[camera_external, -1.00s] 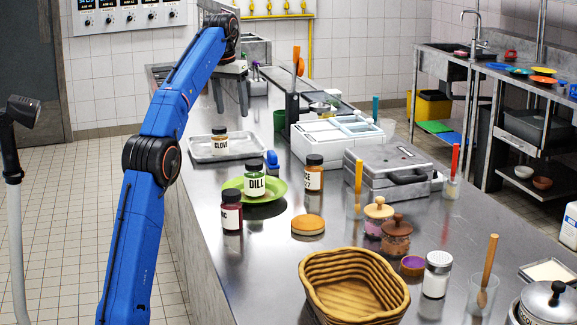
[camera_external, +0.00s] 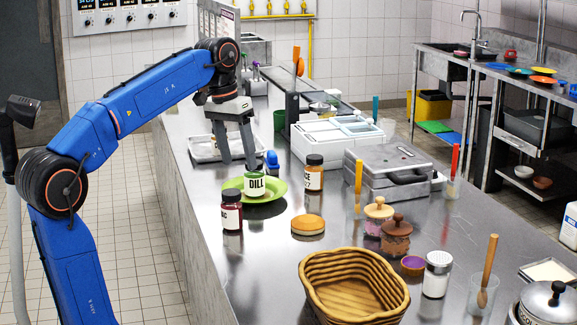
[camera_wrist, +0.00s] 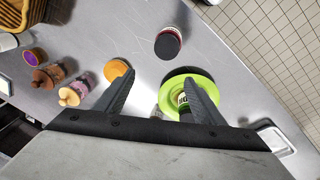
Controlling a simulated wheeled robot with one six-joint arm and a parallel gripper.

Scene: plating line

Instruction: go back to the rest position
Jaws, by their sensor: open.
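My gripper (camera_external: 239,167) is open and empty, with its two fingers apart and pointing down. In the external view it hangs just behind the DILL jar (camera_external: 255,185), which stands upright on a green plate (camera_external: 277,190). In the wrist view the fingers spread at the bottom, and the right one partly covers the jar on the green plate (camera_wrist: 206,84). My gripper also covers part of the metal tray (camera_external: 202,156); the CLOVE jar that stood on it cannot be made out.
A dark red jar (camera_external: 232,212), a brown jar (camera_external: 314,174) and an orange-topped round item (camera_external: 308,224) stand near the plate. A wicker basket (camera_external: 318,288), grey press (camera_external: 385,170) and white bin unit (camera_external: 318,147) are to the right. Bare counter (camera_external: 265,260) lies in front.

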